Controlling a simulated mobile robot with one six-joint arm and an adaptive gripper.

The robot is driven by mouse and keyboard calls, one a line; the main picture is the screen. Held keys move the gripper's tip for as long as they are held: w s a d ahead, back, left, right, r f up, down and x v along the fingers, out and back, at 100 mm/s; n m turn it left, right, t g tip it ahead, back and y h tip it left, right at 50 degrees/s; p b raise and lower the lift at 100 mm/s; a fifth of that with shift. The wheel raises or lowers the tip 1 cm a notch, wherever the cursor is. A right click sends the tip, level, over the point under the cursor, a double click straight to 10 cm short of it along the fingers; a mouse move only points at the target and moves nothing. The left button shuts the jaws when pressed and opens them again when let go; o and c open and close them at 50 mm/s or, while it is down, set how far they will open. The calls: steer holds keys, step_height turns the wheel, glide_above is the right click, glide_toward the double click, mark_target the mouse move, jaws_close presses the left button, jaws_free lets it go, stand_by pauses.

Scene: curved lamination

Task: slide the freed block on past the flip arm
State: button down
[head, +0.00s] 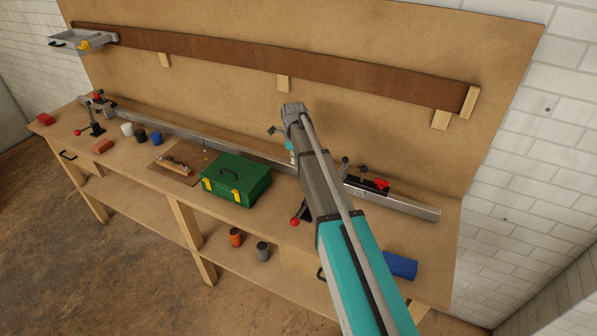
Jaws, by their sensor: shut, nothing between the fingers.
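A long grey metal rail (237,147) runs along the back of the workbench. A dark block with a red part (375,185) sits on its right section, just right of my arm, with dark knobs (362,171) standing beside it. Which piece is the flip arm I cannot tell. A clamp-like fitting with a red knob (97,97) stands at the rail's left end. My arm crosses the picture from the lower right and covers part of the rail. My gripper cannot be made out; it seems hidden behind the arm.
A green toolbox (236,181) stands left of my arm, in front of the rail. Several cups stand at left, near a board with a hand plane (173,164).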

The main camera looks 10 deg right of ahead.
mark_target(294, 185)
steer(key=shift+a+f+b, duration=0.1)
steer(key=shift+f+b, duration=4.85)
steer(key=shift+f, duration=0.05)
steer(key=shift+s+d, duration=0.6)
steer(key=shift+d, duration=0.25)
steer(key=shift+s+d, duration=0.6)
steer(key=shift+d, duration=0.2)
steer(key=s+d, duration=0.4)
steer(key=d, duration=0.1)
steer(key=shift+s+d, duration=0.1)
steer(key=shift+d, duration=0.2)
steer(key=shift+a, duration=0.1)
